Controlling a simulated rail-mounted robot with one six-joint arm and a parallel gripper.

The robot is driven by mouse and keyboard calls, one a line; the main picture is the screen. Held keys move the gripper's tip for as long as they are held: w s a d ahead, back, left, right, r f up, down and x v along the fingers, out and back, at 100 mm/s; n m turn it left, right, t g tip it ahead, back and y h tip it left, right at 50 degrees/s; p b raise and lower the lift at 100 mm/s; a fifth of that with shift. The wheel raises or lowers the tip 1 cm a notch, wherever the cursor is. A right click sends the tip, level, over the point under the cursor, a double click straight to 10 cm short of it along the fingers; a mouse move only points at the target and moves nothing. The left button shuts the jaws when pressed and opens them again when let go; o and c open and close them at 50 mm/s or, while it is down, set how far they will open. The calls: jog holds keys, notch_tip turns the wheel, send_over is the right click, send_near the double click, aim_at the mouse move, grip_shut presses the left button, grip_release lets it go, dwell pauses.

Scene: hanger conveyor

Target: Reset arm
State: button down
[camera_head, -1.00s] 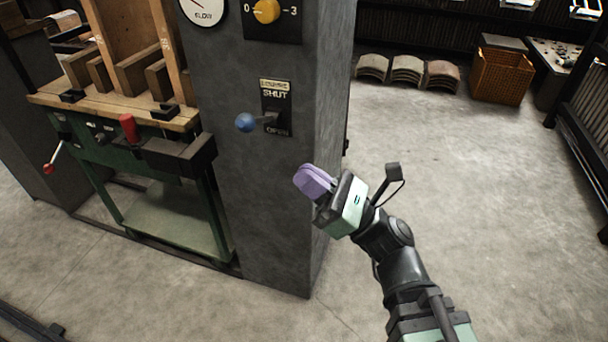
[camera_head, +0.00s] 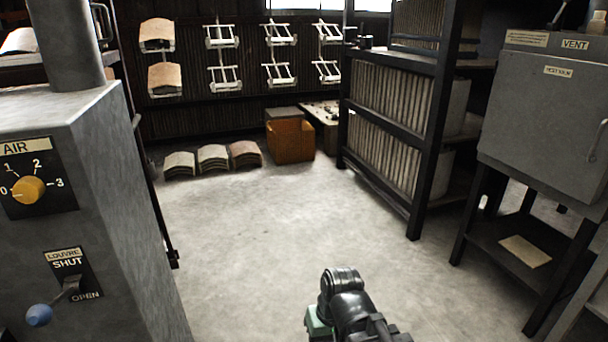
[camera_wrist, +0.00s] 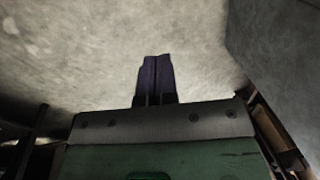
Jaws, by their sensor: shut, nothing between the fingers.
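My gripper shows in the wrist view with its two purple fingers (camera_wrist: 155,80) pressed together and nothing between them. They are over bare concrete floor, with a grey cabinet side at the right of that view. In the head view only part of my arm shows at the bottom centre, and the fingers are hidden. The grey control cabinet (camera_head: 130,200) stands at the left, apart from my arm. On its front is a louvre lever with a blue knob (camera_head: 39,315), below a yellow air dial (camera_head: 28,190).
An orange bin (camera_head: 290,141) and stacks of curved tiles (camera_head: 213,157) sit at the back. White hangers (camera_head: 282,73) hang along the far wall. A dark rack (camera_head: 400,135) and a grey vent box (camera_head: 545,120) on legs stand at the right. The middle floor (camera_head: 270,230) is clear.

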jog(key=w+d+r+m+h+p, duration=0.2)
jog(key=d+r+m+p, duration=0.15)
jog(key=d, duration=1.15)
notch_tip(320, 180, up, 37)
jog(key=a+p, duration=0.1)
jog(key=p, duration=3.5)
jog(key=shift+a+r+p, duration=0.2)
jog(key=shift+a+p, duration=0.1)
jog(key=shift+p, duration=0.1)
